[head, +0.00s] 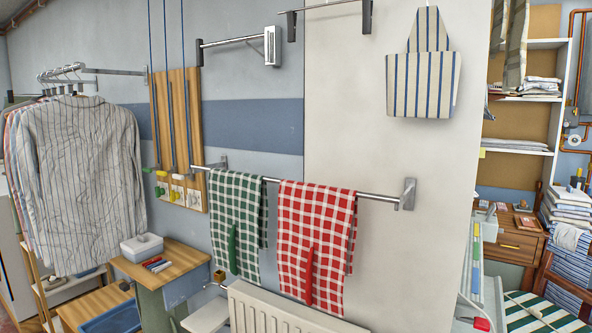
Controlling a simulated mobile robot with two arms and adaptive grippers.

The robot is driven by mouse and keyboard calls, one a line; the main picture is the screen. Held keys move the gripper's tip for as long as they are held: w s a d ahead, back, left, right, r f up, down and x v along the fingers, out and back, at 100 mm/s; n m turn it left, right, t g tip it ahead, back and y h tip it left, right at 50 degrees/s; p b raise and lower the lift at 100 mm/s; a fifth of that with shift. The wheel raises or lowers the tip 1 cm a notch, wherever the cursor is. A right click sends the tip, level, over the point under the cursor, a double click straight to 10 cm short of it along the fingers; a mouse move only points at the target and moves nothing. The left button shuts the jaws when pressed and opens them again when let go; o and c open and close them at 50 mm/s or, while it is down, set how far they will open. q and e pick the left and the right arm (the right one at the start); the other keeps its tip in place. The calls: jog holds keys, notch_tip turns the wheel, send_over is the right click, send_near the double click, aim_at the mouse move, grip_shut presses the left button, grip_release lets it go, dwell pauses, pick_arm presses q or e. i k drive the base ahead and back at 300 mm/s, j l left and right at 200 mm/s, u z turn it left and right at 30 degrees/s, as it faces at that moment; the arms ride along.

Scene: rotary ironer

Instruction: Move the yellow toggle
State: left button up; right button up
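A wooden board (192,105) on the back wall at the left carries several vertical blue cords. Small coloured pieces sit around the cords' lower ends, and a small yellow toggle (161,173) appears among them. Its exact shape and setting are too small to tell. Small pale plates (178,193) with coloured bits are just below. Neither of my grippers is in view.
A metal rail (375,196) with a green checked towel (236,215) and a red checked towel (312,235) stands out right of the board. Striped shirts (80,180) hang to its left.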

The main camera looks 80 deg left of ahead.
aim_at(173, 171)
jog(key=j+u, duration=0.1)
jog(key=u, duration=3.4)
